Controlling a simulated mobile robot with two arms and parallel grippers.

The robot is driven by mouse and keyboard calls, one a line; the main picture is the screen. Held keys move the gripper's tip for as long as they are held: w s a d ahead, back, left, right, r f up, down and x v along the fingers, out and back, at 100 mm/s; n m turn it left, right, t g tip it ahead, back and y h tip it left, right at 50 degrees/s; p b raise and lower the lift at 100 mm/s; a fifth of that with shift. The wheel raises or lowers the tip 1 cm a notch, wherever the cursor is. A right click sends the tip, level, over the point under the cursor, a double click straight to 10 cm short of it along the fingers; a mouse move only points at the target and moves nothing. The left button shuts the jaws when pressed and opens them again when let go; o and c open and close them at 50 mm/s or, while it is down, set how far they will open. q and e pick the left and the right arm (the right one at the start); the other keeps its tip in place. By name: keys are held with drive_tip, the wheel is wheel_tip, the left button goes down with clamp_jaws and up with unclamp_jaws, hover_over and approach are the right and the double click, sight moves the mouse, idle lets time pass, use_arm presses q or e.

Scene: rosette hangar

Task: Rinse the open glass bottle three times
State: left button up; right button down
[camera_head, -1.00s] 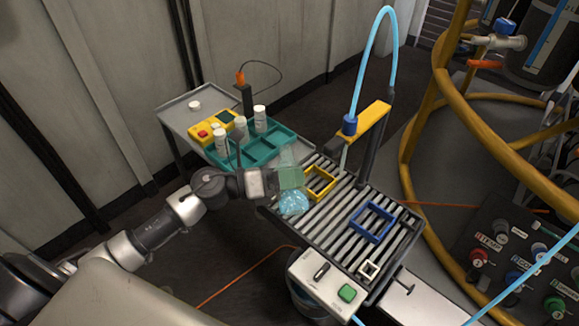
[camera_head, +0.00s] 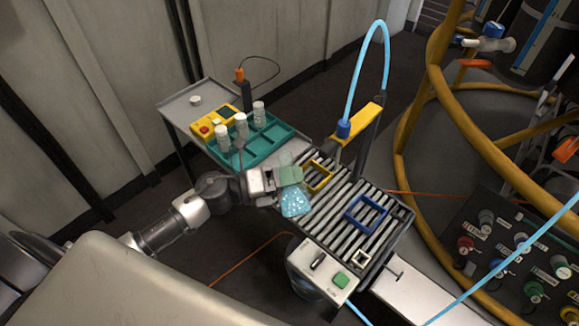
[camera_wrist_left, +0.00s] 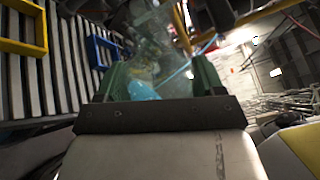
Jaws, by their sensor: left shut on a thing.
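My left gripper (camera_head: 289,176), with green finger pads, is shut on a clear glass bottle (camera_head: 295,203) over the left edge of the slatted rack. The bottle is tilted and has light blue liquid in its lower part; its clear upper part is faint and hard to make out. In the left wrist view the glass bottle (camera_wrist_left: 150,35) shows between the green fingers. A blue-collared nozzle (camera_head: 343,129) on a yellow arm, fed by a blue hose, stands behind the rack. A small white cap (camera_head: 195,100) lies on the grey table. My right gripper is out of view.
A teal tray (camera_head: 262,151) holds white-capped bottles.

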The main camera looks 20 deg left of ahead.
sight(290, 156)
use_arm(q)
drive_tip(key=r+n+p, duration=0.1)
drive_tip(key=n+p, duration=0.1)
drive_tip(key=p, duration=0.1)
drive_tip(key=r+n+p, duration=0.1)
drive_tip(key=n+p, duration=0.1)
drive_tip(key=p, duration=0.1)
drive_tip(key=r+n+p, duration=0.2)
drive_tip(key=p, duration=0.1)
drive_tip(key=shift+s+d+r+n, duration=0.1)
drive_tip(key=shift+s+d+n, duration=0.2)
drive_tip(key=shift+n, duration=0.1)
drive_tip(key=n+p, duration=0.1)
drive_tip(key=p, duration=0.1)
drive_tip(key=w+r+n+p, duration=0.1)
drive_tip(key=n+p, duration=0.1)
drive_tip(key=a+r+n+p, duration=0.1)
drive_tip(key=n, duration=0.1)
drive_tip(key=shift+w+r+p, duration=0.2)
drive_tip(key=shift+r+p, duration=0.05)
drive_tip(key=shift+p, duration=0.15)
drive_tip(key=shift+w+a+r+n+p, duration=0.15)
drive_tip(key=shift+n+p, duration=0.3)
drive_tip(key=shift+n, duration=0.3)
drive_tip(key=shift+w+a+r+n+p, duration=0.15)
drive_tip(key=shift+n+p, duration=0.3)
drive_tip(key=shift+n, duration=0.3)
